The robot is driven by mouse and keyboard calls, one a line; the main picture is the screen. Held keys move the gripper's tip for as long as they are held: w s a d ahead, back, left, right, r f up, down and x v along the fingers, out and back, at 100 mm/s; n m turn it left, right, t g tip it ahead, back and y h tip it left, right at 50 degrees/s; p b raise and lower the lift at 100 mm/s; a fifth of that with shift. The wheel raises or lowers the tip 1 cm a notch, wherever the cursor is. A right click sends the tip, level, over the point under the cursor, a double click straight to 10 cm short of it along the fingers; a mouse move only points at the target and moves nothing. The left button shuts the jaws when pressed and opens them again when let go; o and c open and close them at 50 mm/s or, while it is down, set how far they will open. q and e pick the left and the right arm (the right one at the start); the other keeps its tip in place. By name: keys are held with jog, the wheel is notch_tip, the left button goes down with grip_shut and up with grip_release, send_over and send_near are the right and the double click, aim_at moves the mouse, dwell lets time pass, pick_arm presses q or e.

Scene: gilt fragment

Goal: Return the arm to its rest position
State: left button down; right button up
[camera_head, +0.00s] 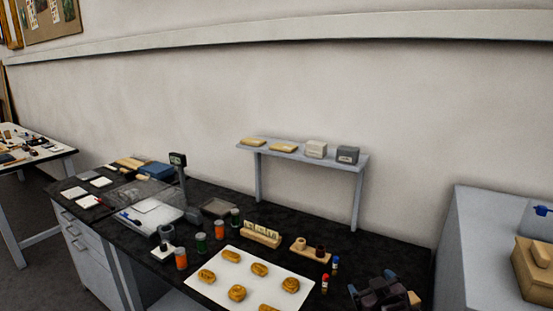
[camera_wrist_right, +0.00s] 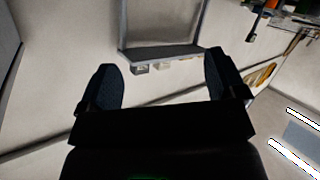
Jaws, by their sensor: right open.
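My right gripper (camera_head: 378,290) is at the lower right of the head view, dark and partly cut off by the bottom edge, over the right end of the black worktop (camera_head: 400,258). In the right wrist view its two dark fingers (camera_wrist_right: 162,84) stand wide apart with nothing between them. Beyond them the wall shelf appears upside down. My left gripper is in neither view.
A white sheet (camera_head: 240,268) with several golden fragments lies left of my right gripper. Red-capped and blue-capped vials (camera_head: 335,264) stand close by. A raised shelf (camera_head: 310,156) holds boxes. A grey cabinet (camera_head: 470,250) with a wooden box (camera_head: 535,270) stands at right.

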jog(key=s+f+m, duration=0.1)
jog(key=s+f, duration=0.1)
jog(key=s, duration=0.2)
jog(key=s+d+f+m, duration=0.1)
jog(key=s+f, duration=0.2)
jog(key=s, duration=0.1)
jog(key=s+d+f+b, duration=0.1)
jog(key=s+f, duration=0.2)
jog(key=s, duration=0.1)
jog(key=shift+s+d+f+m+t, duration=0.1)
jog(key=shift+s+m+t, duration=0.05)
jog(key=shift+m+t, duration=0.2)
jog(key=s+d+f+g, duration=0.1)
jog(key=s+f, duration=0.4)
jog(key=s, duration=0.3)
jog(key=s+d+f+g+h, duration=0.1)
jog(key=s+f+g, duration=0.1)
jog(key=s+f, duration=0.4)
jog(key=shift+s+d+m+b, duration=0.3)
jog(key=shift+s+m+b, duration=0.1)
jog(key=shift+s, duration=0.65)
